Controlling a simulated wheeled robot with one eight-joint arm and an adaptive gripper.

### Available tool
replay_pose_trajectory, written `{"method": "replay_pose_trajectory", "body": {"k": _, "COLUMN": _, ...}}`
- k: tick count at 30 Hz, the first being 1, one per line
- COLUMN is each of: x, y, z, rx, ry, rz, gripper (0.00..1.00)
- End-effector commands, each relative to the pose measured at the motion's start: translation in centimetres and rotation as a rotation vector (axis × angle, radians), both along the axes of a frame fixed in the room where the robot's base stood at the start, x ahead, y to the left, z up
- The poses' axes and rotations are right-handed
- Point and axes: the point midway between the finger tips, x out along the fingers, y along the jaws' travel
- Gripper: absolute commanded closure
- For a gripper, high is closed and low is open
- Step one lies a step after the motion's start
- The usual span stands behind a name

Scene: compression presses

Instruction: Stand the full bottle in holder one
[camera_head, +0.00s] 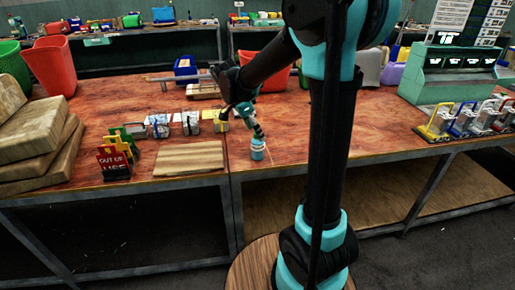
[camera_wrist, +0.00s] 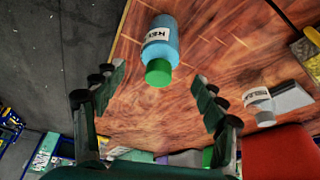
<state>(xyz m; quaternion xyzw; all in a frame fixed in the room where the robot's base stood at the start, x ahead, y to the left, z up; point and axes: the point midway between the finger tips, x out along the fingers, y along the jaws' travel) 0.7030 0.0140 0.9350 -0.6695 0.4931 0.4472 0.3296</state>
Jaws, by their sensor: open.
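A blue bottle (camera_head: 257,149) with a pale label band stands on the red-brown table near its front edge. In the wrist view the bottle (camera_wrist: 161,42) shows a green cap toward me and a white label with dark letters. My gripper (camera_head: 250,122) is just above and behind the bottle in the head view. In the wrist view my gripper (camera_wrist: 156,88) is open, its fingers spread left and right, with the bottle's cap beyond and between them, apart from both. Which fixture is holder one I cannot tell; a row of small metal fixtures (camera_head: 190,122) stands left of my gripper.
A wooden board (camera_head: 189,158) lies left of the bottle. Sign stands, one reading "OUT OF USE" (camera_head: 113,162), are farther left. Coloured clamp fixtures (camera_head: 462,121) and a teal machine (camera_head: 452,72) stand right. A labelled cylinder (camera_wrist: 258,99) lies right in the wrist view.

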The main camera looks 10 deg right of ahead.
Motion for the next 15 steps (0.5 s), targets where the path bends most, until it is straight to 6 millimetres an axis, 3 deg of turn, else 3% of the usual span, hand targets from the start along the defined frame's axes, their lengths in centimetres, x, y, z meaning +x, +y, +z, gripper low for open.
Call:
{"method": "replay_pose_trajectory", "body": {"k": 8, "x": 0.2, "y": -0.8, "z": -1.8, "rx": 0.0, "ry": 0.0, "rz": 0.0, "gripper": 0.29}}
{"method": "replay_pose_trajectory", "body": {"k": 15, "x": 0.5, "y": -2.2, "z": -4.9, "rx": 0.0, "ry": 0.001, "rz": 0.0, "gripper": 0.29}}
